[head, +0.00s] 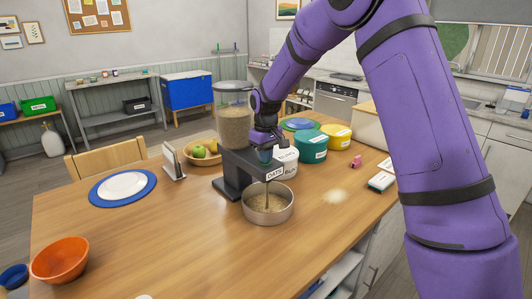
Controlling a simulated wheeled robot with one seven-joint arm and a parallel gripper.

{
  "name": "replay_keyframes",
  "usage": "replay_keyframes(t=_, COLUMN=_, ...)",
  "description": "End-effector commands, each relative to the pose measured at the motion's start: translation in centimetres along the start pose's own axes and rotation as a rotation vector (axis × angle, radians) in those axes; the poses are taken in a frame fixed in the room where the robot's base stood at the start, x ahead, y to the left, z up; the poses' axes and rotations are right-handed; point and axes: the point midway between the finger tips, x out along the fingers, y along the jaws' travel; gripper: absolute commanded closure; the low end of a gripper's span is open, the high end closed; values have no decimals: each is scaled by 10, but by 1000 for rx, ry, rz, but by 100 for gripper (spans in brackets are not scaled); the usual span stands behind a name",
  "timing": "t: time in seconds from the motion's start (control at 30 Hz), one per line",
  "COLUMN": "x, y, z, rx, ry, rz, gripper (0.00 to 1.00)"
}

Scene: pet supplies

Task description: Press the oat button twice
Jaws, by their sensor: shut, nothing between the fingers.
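A dark dispenser (232,187) with a clear hopper (236,127) of grain stands on the wooden table. Its front carries an "OATS" label (275,173). My gripper (265,153) points down at the top of the dispenser's front arm, just above the label. Its fingers look closed and hold nothing. The button is hidden under or behind the fingers, and I cannot tell whether they touch it. A metal bowl (289,210) sits under the spout with oats inside. A thin brownish stream shows between spout and bowl.
Behind the dispenser are a white labelled jar (286,163), a green tub (309,146), a yellow tub (338,138) and a fruit bowl (192,157). A plate (123,185) and an orange bowl (60,259) are left. The table's front middle is clear.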

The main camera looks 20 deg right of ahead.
Motion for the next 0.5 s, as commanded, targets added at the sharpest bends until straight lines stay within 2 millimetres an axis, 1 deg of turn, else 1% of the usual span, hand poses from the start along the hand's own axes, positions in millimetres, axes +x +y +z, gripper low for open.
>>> replay_keyframes(t=0.03, x=10, y=-1, z=3, rx=0, ry=-15, rz=-5, gripper=100)
replay_keyframes(t=0.27, x=13, y=-2, z=5, rx=0, ry=-21, rz=-7, gripper=100)
replay_keyframes(t=0.37, x=11, y=-2, z=5, rx=0, ry=-20, rz=-6, gripper=100)
replay_keyframes(t=0.47, x=2, y=-2, z=5, rx=0, ry=-17, rz=-5, gripper=100)
replay_keyframes(t=0.5, x=-3, y=-2, z=5, rx=0, ry=-14, rz=-5, gripper=100)
